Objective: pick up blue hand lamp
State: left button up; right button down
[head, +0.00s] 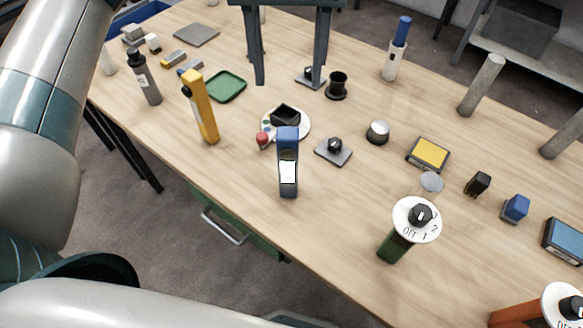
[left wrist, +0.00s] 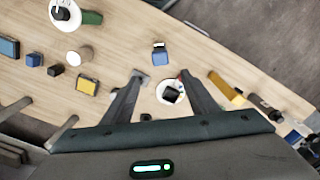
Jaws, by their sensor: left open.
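The blue hand lamp (head: 288,153) stands upright near the table's front edge, with a blue top, a dark body and a bright white panel. In the left wrist view a small blue-topped shape that looks like the lamp (left wrist: 158,54) lies beyond the fingertips. My left gripper (head: 289,84) is open and empty, fingers spread, above the table behind the lamp. It also shows in the left wrist view (left wrist: 161,76), apart from the lamp. My right gripper is not in view.
A white plate (head: 302,127) with a black box lies right behind the lamp. A yellow hand lamp (head: 204,112) stands to the left, a grey square base (head: 333,152) to the right. A green device with a dial (head: 400,235) is further right. Bare table lies around the lamp's foot.

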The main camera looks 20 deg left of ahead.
aim_at(289, 130)
pick_arm(q)
jog(key=shift+f, duration=0.5)
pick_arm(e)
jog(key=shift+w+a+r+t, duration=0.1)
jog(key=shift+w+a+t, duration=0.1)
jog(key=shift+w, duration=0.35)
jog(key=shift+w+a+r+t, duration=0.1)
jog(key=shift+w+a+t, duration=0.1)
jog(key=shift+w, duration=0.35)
pick_arm(q)
jog(key=shift+f, duration=0.1)
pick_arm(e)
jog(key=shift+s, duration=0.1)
pick_arm(q)
notch_tip(289, 130, down, 12)
jog(key=p, duration=0.3)
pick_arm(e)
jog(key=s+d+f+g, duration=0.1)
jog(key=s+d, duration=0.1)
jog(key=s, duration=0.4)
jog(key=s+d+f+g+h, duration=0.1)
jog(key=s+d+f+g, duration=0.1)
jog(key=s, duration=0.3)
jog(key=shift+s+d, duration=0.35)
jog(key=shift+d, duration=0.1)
